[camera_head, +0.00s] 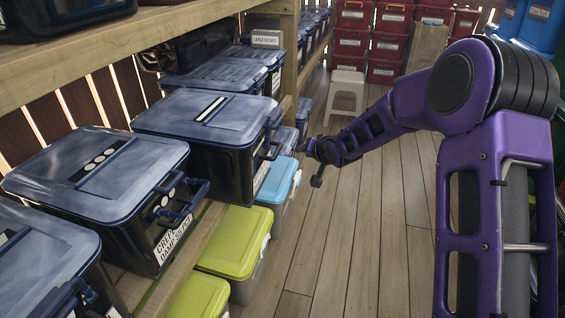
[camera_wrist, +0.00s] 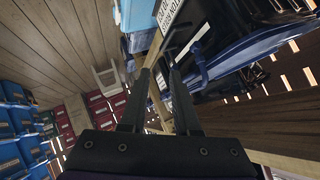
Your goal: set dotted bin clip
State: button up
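The dotted bin (camera_head: 98,205) is a dark bin on the left shelf, with a blue-grey lid bearing a row of pale dots. Its blue clip (camera_head: 183,203) sits at the aisle-facing side and stands out from the wall, beside round pale marks. My gripper (camera_head: 316,178) is over the aisle, well right of this bin and apart from its clip. In the wrist view my gripper (camera_wrist: 158,72) has two dark fingers spread with a gap and nothing held. A bin front with a blue clip (camera_wrist: 201,66) shows beyond the fingers; I cannot tell which bin it is.
A stripe-marked bin (camera_head: 205,118) stands just behind the dotted one, with its own clip (camera_head: 272,150) sticking out. Green-lidded bins (camera_head: 236,242) and a light-blue-lidded bin (camera_head: 279,180) sit below. A white stool (camera_head: 346,90) and red bins (camera_head: 384,48) stand farther back.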

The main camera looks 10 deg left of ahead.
jog(key=shift+f, duration=0.1)
jog(key=shift+c, duration=1.1)
jog(key=s+d+f+m+g, duration=0.1)
jog(key=f, duration=0.2)
jog(key=s+d+f+g+h, duration=0.1)
jog(key=f, duration=0.2)
jog(key=s+d+f+m, duration=0.1)
jog(key=f, duration=0.2)
jog(key=shift+s+m+g+h, duration=0.15)
jog(key=shift+m+g+h, duration=0.15)
jog(key=shift+g+h, duration=0.1)
grip_shut()
jog(key=s+f+m+g, duration=0.4)
jog(key=s+f+g, duration=0.2)
jog(key=s+f, duration=0.55)
jog(key=s+a+m+g+y+b, duration=0.1)
jog(key=s+a+m+g+y, duration=0.2)
jog(key=s, duration=0.5)
jog(key=w+a+r+m+t+y, duration=0.1)
jog(key=a+r+m+y, duration=0.3)
jog(key=a, duration=0.6)
jog(key=w+a+r+m+t+y+b, duration=0.1)
jog(key=a+r+m+y, duration=0.3)
jog(key=a+r+y, duration=0.4)
jog(key=shift+a+r+m+t+y, duration=0.3)
jog(key=shift+a+r+t, duration=0.4)
jog(key=shift+a, duration=0.85)
